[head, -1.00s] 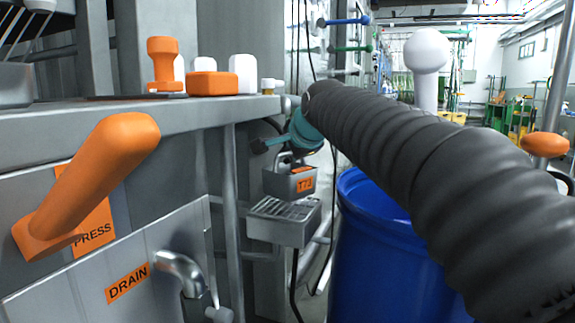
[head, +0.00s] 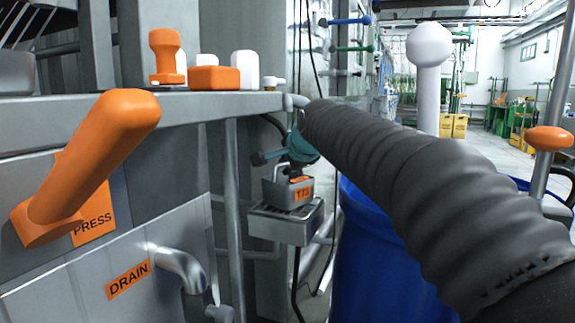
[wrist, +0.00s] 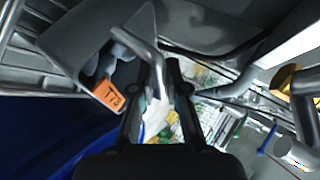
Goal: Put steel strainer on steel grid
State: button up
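The steel strainer is a small grey box (head: 276,190) with an orange tag and a bent handle. My gripper (head: 297,158) is shut on its handle from above, with its teal part showing just over the strainer. In the wrist view the handle runs between the two fingers of my gripper (wrist: 158,78), and the strainer (wrist: 75,50) hangs at the upper left with its T73 tag. The steel grid (head: 280,232) is a slatted grey tray directly below the strainer. The strainer's bottom is at or very near the slats; I cannot tell if they touch.
A blue barrel (head: 375,260) stands right of the grid, under my arm. A steel post (head: 233,200) and the machine front with an orange PRESS lever (head: 95,155) and drain tap (head: 180,265) are at the left. Dark cables hang beside the grid.

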jog(key=shift+o, duration=1.2)
jog(key=shift+r, duration=0.15)
jog(key=p+v, duration=0.1)
jog(key=v, duration=1.1)
jog(key=shift+s, duration=0.1)
jog(key=s+d+f+n+g+h, duration=0.1)
jog(key=s+d+f+n, duration=0.2)
jog(key=s+f, duration=0.6)
jog(key=s+d+f+n+g+h, duration=0.1)
jog(key=s+d+f+n+g, duration=0.1)
jog(key=s+d+f+n, duration=0.2)
jog(key=s+d+f+n+g+h, duration=0.2)
jog(key=s+d+f+n, duration=0.2)
jog(key=s+d+f, duration=0.4)
jog(key=s+f, duration=0.7)
jog(key=f, duration=0.4)
jog(key=shift+d+f, duration=0.25)
jog(key=shift+d, duration=0.15)
